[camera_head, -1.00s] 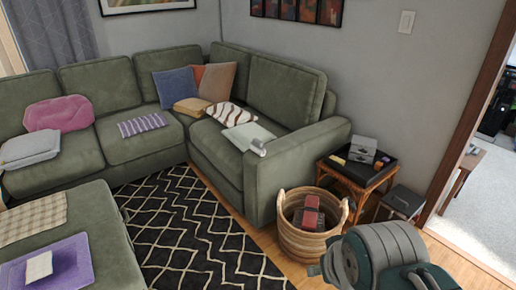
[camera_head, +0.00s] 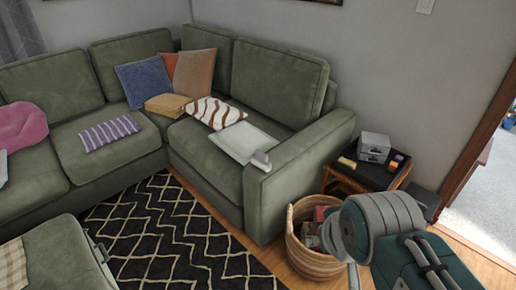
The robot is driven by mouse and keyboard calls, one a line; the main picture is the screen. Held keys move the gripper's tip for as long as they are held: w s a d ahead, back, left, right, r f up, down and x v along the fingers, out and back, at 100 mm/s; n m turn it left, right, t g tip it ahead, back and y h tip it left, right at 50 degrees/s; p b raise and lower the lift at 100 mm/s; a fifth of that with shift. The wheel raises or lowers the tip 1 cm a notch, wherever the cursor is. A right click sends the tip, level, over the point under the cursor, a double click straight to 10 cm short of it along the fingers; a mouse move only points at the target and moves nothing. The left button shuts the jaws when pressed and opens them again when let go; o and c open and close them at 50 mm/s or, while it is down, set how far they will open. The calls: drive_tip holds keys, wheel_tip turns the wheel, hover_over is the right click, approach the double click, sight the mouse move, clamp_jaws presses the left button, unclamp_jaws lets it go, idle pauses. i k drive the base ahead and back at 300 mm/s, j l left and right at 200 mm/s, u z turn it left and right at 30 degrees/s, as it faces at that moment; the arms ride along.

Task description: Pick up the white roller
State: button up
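A small whitish roller-like piece (camera_head: 261,161) sits at the front end of the green sofa's right section, beside the inner side of the armrest. It touches or lies close to a flat pale grey-white pad (camera_head: 241,141) on the seat. It is small in view, so its exact shape is hard to tell. Only thick grey and teal links of my arm show at the lower right, in front of the basket. The fingers of my gripper cannot be made out, so its opening is not visible.
A woven basket (camera_head: 309,262) with red items stands right of the green sofa (camera_head: 214,179). A dark side table (camera_head: 347,172) holds grey boxes. A green ottoman (camera_head: 55,258) is at lower left. The black patterned rug (camera_head: 165,228) between is open floor.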

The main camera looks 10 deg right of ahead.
sight(259, 159)
drive_tip(key=i+j+z, duration=0.3)
drive_tip(key=i+j, duration=0.75)
drive_tip(key=i, duration=0.15)
drive_tip(key=i+j+z, duration=0.15)
drive_tip(key=j, duration=0.25)
drive_tip(key=i+j+z, duration=0.15)
drive_tip(key=i+j, duration=0.2)
